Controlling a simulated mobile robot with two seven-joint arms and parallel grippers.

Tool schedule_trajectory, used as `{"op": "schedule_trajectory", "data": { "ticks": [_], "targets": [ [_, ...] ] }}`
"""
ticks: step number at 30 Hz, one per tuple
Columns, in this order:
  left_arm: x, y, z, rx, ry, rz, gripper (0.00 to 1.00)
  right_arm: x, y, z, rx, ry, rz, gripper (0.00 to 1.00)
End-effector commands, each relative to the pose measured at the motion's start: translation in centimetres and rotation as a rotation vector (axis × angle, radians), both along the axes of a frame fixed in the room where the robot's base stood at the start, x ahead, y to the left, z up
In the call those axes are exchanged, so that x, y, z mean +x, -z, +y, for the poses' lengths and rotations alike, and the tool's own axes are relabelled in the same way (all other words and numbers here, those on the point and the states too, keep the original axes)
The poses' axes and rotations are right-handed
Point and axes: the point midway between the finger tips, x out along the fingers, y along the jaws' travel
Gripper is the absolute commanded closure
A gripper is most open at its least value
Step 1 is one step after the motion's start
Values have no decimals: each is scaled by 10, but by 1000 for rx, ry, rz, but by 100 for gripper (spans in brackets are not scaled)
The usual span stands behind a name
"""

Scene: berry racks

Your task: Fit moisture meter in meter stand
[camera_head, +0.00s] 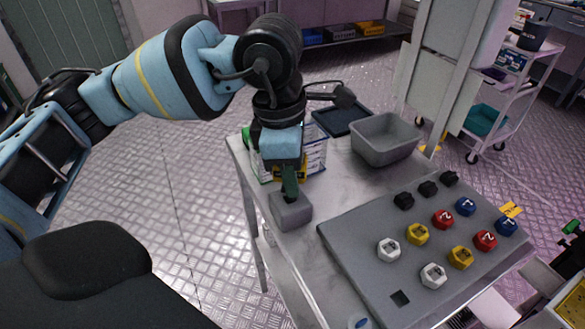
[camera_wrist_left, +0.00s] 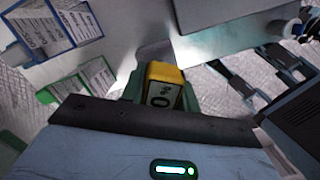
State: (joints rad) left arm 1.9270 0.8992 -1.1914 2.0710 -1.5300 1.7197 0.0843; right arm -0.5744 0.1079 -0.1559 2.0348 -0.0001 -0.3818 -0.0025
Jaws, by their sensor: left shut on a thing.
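My left gripper (camera_head: 290,188) points down over the table and is shut on the moisture meter. The yellow moisture meter (camera_wrist_left: 165,74), with a pale display, sits between the green fingers in the left wrist view. In the head view the fingers and wrist hide most of it. The grey block-shaped meter stand (camera_head: 291,214) stands on the table directly under the fingertips, with a dark opening in its top. The fingertips are at or just above this opening. I cannot tell whether the meter's lower end is inside it. My right gripper is not in view.
A grey panel (camera_head: 356,251) with several coloured hexagonal pieces lies to the right of the stand. An empty grey bin (camera_head: 385,153) and a dark tray (camera_head: 342,121) stand behind. The table's left edge is near the stand.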

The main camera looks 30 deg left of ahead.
Motion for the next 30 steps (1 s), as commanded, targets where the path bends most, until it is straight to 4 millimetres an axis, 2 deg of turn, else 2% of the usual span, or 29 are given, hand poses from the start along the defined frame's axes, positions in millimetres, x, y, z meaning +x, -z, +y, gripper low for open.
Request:
{"op": "schedule_trajectory", "data": {
  "ticks": [30],
  "targets": [
    [0, 27, 0, 0, 0, 1, 94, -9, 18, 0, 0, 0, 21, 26]
  ]
}}
